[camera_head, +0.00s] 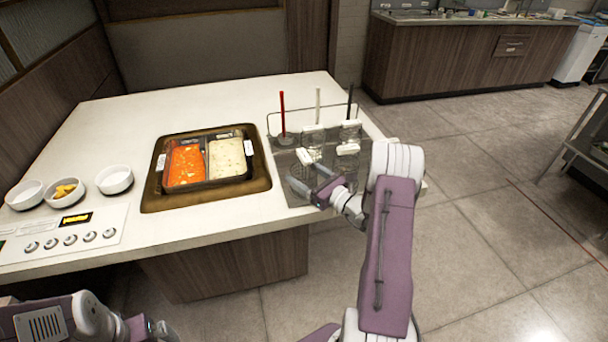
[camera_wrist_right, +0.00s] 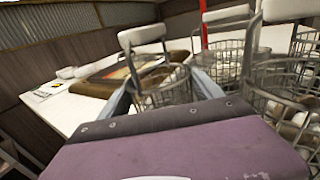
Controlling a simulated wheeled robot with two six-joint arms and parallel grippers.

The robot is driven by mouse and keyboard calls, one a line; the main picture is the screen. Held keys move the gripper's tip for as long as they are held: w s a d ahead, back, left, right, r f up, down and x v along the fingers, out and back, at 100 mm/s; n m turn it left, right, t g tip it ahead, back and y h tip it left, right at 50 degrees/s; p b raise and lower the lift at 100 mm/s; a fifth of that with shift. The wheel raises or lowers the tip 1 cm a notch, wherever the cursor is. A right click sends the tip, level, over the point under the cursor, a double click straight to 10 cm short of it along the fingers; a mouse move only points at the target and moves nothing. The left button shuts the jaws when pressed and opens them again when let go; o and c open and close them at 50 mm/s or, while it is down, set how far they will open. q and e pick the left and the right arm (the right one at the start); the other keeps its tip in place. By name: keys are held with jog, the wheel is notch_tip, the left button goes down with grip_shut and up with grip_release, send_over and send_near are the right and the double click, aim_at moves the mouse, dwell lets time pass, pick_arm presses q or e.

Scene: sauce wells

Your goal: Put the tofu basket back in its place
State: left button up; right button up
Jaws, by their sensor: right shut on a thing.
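My right gripper (camera_head: 306,178) is at the near side of the wire rack at the table's right end. In the right wrist view, its two grey fingers (camera_wrist_right: 163,92) are on either side of a small wire basket (camera_wrist_right: 172,90) with an upright white handle (camera_wrist_right: 143,36). The gripper is shut on this basket, which I take as the tofu basket; its contents are not clear. In the head view the handle (camera_head: 305,157) shows just beyond the fingers. My left arm is at the lower left, and its gripper (camera_head: 158,329) is too small and partly hidden to read.
Other wire baskets (camera_wrist_right: 222,62) with white handles stand close beyond and to the right. The rack (camera_head: 283,140) holds red, white and black upright sticks. A hot pot (camera_head: 206,186) with orange and white soups is to the left. White bowls (camera_head: 115,180) stand farther left.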

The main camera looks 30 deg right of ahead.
aim_at(304, 170)
jog(key=shift+f, duration=0.15)
jog(key=o, duration=1.8)
jog(key=shift+r+p, duration=1.15)
jog(key=shift+r, duration=0.4)
jog(key=shift+r, duration=0.1)
notch_tip(304, 170, up, 8)
jog(key=p, duration=0.6)
